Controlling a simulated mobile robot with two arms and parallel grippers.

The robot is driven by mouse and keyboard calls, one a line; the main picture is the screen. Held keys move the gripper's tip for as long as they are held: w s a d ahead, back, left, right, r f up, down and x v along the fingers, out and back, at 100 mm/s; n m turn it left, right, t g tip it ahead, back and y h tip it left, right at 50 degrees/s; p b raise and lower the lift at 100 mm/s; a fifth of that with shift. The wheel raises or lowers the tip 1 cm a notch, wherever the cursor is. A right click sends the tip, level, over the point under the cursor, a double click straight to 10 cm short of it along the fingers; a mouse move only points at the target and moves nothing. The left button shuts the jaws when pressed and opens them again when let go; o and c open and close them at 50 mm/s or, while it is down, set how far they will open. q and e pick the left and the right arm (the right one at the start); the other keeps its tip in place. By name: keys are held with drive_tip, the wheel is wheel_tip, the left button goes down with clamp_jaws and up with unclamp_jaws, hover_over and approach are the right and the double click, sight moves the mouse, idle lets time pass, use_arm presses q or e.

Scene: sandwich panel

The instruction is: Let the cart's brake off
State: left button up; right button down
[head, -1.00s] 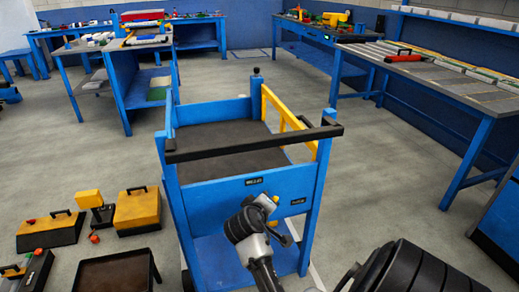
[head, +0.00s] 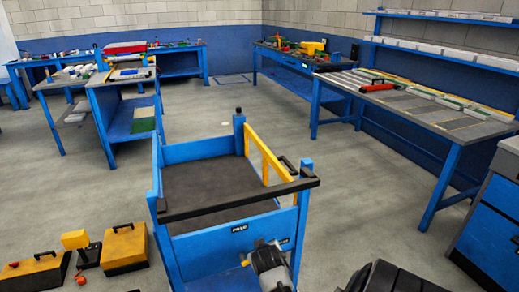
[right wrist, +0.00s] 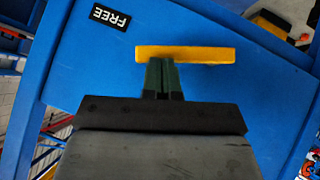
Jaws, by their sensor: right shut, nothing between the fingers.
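The blue cart (head: 222,247) stands in front of me with a dark top deck and a black push bar (head: 240,199). A yellow brake lever (right wrist: 205,54) lies across the blue panel in the right wrist view, its bar nearly level in the picture. A black label reading FREE (right wrist: 109,16) is on the panel to the upper left of the lever. My right gripper (right wrist: 161,62) is shut and empty, its fingertips at the left part of the lever. I cannot tell whether they touch it. In the head view my right arm hides the lever's surroundings. My left gripper is not in view.
Yellow-and-black toolboxes (head: 124,248) stand on the floor left of the cart. A workbench (head: 430,110) with panels is at the right, a blue cabinet (head: 490,225) nearer. A shelved table (head: 120,80) stands at the back left. Floor behind the cart is clear.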

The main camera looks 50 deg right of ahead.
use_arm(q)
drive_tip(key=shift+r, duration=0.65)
use_arm(e)
drive_tip(key=shift+s+d+f+m+t+y, duration=0.15)
drive_tip(key=shift+d+f+m+t+y, duration=0.15)
drive_tip(key=shift+f+y, duration=0.15)
drive_tip(key=shift+a, duration=0.2)
use_arm(q)
drive_tip(key=shift+p, duration=0.3)
use_arm(e)
drive_tip(key=shift+w+a+f, duration=0.25)
drive_tip(key=shift+w+a, duration=0.15)
drive_tip(key=shift+a, duration=0.1)
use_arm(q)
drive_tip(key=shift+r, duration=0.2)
use_arm(e)
drive_tip(key=shift+r, duration=0.1)
